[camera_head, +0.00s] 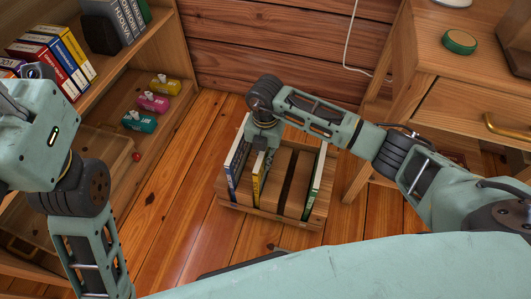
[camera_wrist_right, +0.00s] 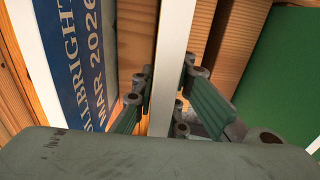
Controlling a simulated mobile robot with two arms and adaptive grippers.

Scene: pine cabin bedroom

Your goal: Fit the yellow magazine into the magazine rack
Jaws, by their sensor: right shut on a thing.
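The wooden magazine rack (camera_head: 298,160) stands on the floor in the middle of the head view. My right gripper (camera_head: 262,150) is over its left part, shut on the upper edge of the yellow magazine (camera_head: 257,184). The yellow magazine stands upright in line with a slot just right of the blue magazine (camera_head: 236,165); whether it rests on the slot's bottom cannot be told. In the right wrist view, the fingers (camera_wrist_right: 167,100) hold a pale magazine edge (camera_wrist_right: 172,60) between them.
A green magazine (camera_head: 315,182) stands in the rack's right part, with a dark empty slot (camera_head: 286,185) left of it. A nightstand (camera_head: 445,75) is at right, close to my right arm.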

